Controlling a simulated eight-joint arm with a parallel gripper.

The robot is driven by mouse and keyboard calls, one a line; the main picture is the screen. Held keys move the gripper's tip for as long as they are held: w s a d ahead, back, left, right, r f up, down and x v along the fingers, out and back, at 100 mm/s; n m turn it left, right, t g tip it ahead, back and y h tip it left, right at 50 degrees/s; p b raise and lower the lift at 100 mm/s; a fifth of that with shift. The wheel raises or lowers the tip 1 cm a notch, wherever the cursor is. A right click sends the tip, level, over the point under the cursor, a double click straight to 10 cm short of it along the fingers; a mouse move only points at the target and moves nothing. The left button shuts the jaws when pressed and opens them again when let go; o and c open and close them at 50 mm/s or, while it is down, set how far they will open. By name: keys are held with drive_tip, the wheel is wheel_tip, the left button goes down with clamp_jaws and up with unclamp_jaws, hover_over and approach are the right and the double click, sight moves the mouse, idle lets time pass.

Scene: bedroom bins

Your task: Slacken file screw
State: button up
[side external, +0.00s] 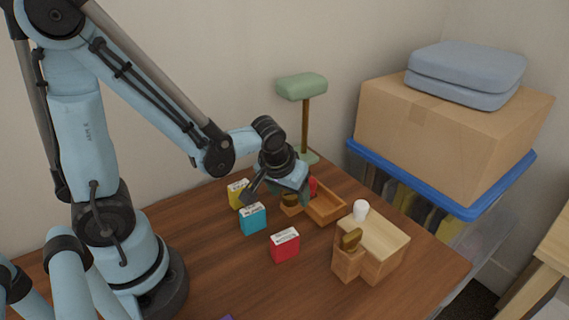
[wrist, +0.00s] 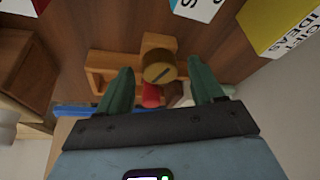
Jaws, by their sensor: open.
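A round brass screw head with a dark slot (wrist: 159,67) sits on a small wooden block (wrist: 158,42) in the wrist view. The screw also shows in the side view (side external: 290,199), partly covered by my gripper. My gripper (side external: 279,197) is open over it. In the wrist view my green fingers (wrist: 162,75) stand on either side of the screw, apart from it. A second brass screw (side external: 351,238) stands on a wooden block beside a wooden box (side external: 384,252) with a pale lid. I cannot tell from labels which screw is the file screw.
A wooden tray (side external: 326,209) with a red item (side external: 312,186) is behind the screw. Yellow (side external: 237,195), teal (side external: 252,219) and red (side external: 285,246) labelled blocks stand nearby. A white knob (side external: 360,210) and green-topped stand (side external: 302,88) are also close. The front table is mostly clear.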

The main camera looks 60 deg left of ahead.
drive_tip(key=c, duration=1.1)
drive_tip(key=shift+o, duration=0.2)
drive_tip(key=shift+w+d+n+g+y, duration=0.1)
drive_tip(key=shift+n+g+y, duration=0.25)
drive_tip(key=shift+n, duration=0.85)
drive_tip(key=shift+n+g+y, duration=0.15)
drive_tip(key=shift+n+y, duration=0.3)
drive_tip(key=shift+n, duration=0.75)
drive_tip(key=o, duration=1.1)
drive_tip(key=shift+c, duration=0.2)
